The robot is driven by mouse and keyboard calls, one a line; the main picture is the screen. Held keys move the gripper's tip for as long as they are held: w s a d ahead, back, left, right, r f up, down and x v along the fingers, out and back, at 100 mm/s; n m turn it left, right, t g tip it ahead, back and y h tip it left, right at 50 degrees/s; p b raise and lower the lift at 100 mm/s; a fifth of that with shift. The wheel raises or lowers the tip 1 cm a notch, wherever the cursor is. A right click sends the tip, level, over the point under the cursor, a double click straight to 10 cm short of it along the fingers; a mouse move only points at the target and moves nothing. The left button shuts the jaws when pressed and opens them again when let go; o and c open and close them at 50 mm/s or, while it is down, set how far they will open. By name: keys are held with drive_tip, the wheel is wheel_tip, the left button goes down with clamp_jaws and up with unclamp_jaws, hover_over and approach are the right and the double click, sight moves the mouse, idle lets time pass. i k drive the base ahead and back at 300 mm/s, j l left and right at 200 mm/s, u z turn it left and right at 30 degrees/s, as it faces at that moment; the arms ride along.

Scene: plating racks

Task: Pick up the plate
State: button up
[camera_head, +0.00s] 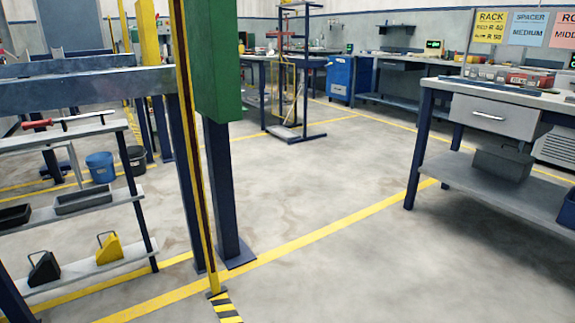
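I cannot make out a plate for certain in the head view. Small items lie on the workbench (510,88) at the right, including a red box (531,78), but they are too small to tell apart. My gripper is not in view.
A green and blue post (222,180) stands left of centre beside a thin yellow-edged upright (196,160). A shelf rack (100,262) with bins is at the left. A metal frame (306,80) and a blue cabinet (341,78) stand behind. The central floor (320,180) is clear.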

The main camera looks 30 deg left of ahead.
sight(501, 80)
drive_tip(key=u, duration=4.3)
drive_tip(key=k+l+z, duration=0.1)
drive_tip(key=z, duration=0.55)
drive_tip(key=k+l+z, duration=0.15)
drive_tip(key=l+z, duration=0.35)
drive_tip(key=l, duration=0.25)
drive_tip(key=l+z, duration=0.45)
drive_tip(key=l, duration=0.3)
drive_tip(key=k, duration=0.05)
